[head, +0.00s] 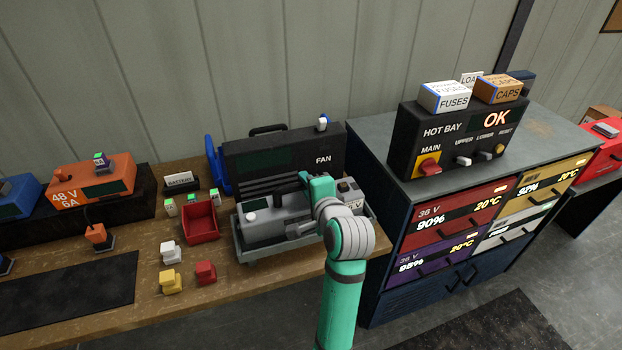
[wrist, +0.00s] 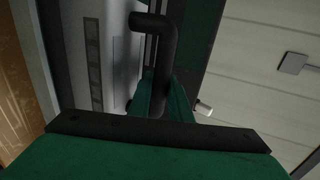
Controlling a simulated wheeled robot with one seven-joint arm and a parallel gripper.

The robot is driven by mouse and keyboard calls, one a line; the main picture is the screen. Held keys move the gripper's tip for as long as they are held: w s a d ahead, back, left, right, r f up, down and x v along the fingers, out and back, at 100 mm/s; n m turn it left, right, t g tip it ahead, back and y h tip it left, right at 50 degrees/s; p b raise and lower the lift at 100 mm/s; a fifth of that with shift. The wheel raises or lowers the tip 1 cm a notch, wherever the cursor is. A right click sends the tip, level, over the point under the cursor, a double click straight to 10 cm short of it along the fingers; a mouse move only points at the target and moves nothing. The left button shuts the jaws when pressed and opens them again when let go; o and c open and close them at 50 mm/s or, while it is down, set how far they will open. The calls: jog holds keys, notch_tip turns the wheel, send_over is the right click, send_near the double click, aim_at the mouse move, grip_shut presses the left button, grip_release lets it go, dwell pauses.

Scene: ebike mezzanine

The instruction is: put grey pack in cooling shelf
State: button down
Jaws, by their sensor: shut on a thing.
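The grey pack (head: 262,218) lies low in or just over a grey tray-like shelf (head: 285,252) on the bench, in front of the black FAN unit (head: 245,160). I take this as the cooling shelf; no label on it is readable. My gripper (head: 312,190) is at the pack's right part. In the wrist view my gripper (wrist: 165,105) is shut on a black bar handle (wrist: 167,45) beside the pack's grey face (wrist: 115,40). My arm hides part of the pack's right end, and I cannot tell whether the pack rests fully on the shelf floor.
A red bin (head: 200,222) and several small coloured blocks stand left of the shelf. An orange charger (head: 92,182) is farther left. On the right, a dark cabinet (head: 410,288) holds several coloured packs under the HOT BAY box (head: 440,135).

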jog(key=shift+d+f, duration=0.15)
jog(key=shift+f, duration=0.55)
jog(key=shift+f, duration=0.1)
jog(key=c, duration=1.6)
grip_release()
jog(key=shift+f, duration=0.25)
jog(key=shift+c, duration=0.2)
jog(key=shift+r, duration=0.1)
